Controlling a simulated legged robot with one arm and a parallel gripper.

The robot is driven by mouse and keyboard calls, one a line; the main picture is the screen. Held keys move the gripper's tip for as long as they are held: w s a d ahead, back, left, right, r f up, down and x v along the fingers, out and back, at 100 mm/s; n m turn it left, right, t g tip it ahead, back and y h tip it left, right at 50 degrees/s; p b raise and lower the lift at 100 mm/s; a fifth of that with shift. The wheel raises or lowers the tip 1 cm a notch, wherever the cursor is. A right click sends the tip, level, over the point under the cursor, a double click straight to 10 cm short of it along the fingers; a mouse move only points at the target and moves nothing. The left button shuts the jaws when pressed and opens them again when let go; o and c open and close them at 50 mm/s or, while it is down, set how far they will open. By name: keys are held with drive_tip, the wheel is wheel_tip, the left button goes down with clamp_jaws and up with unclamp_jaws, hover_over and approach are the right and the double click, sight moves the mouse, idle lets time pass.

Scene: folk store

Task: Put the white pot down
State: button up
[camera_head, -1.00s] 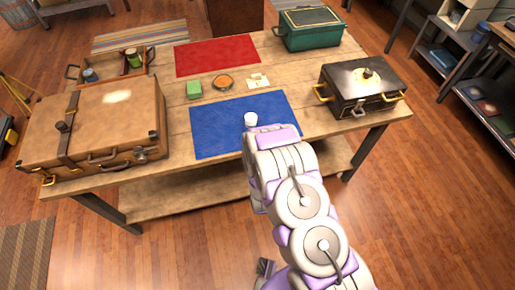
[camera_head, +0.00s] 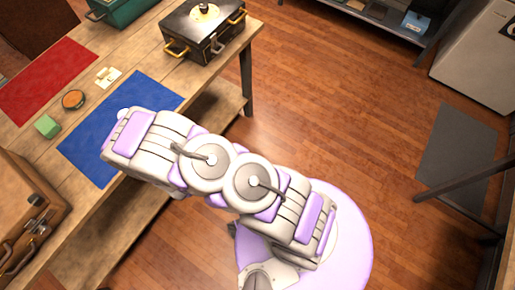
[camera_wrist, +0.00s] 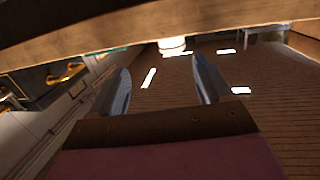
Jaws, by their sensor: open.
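My gripper (camera_wrist: 161,70) is open in the wrist view, its two dark fingers apart with nothing held between them. In the head view the end of my arm is over the blue mat (camera_head: 82,152), and the fingers are hidden there. A small white rounded shape (camera_head: 122,113) shows at the arm's far end beside the mat's middle; it may be the white pot, mostly covered by my arm. In the wrist view a small white object (camera_wrist: 172,45) shows beyond the fingers, under a wooden band; I cannot tell whether it is the pot.
The wooden table (camera_head: 133,70) also holds a black case (camera_head: 203,30), a red mat (camera_head: 45,82), a green block (camera_head: 47,126), a round orange-topped dish (camera_head: 73,99), and a brown suitcase (camera_head: 25,215). Open wooden floor (camera_head: 330,110) lies right of the table.

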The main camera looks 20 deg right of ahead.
drive_tip(key=w+d+r+h, duration=0.1)
drive_tip(key=w+d+r+m+g+h, duration=0.1)
drive_tip(key=w, duration=0.1)
drive_tip(key=shift+d+r+m, duration=0.2)
drive_tip(key=shift+d+m, duration=0.05)
drive_tip(key=shift+m, duration=0.05)
drive_tip(key=s+d+r+m+g+h, duration=0.2)
drive_tip(key=s+d+r+g+h, duration=0.15)
drive_tip(key=d+r+g, duration=0.5)
drive_tip(key=s+d+r+g, duration=0.2)
drive_tip(key=s+d+r, duration=0.3)
drive_tip(key=s, duration=0.3)
drive_tip(key=s+d+r+g, duration=0.2)
drive_tip(key=s+d+r, duration=0.4)
drive_tip(key=s+d, duration=0.1)
drive_tip(key=shift+s+d, duration=0.35)
drive_tip(key=shift+s, duration=0.55)
drive_tip(key=shift+o, duration=0.4)
drive_tip(key=s+d+r+g, duration=0.2)
drive_tip(key=s+d+r, duration=0.1)
drive_tip(key=s, duration=0.6)
drive_tip(key=s+d+r+g, duration=0.2)
drive_tip(key=s+r, duration=0.1)
drive_tip(key=s, duration=0.6)
drive_tip(key=shift+d+m+h, duration=0.3)
drive_tip(key=shift+d+h, duration=0.05)
drive_tip(key=shift+d, duration=0.05)
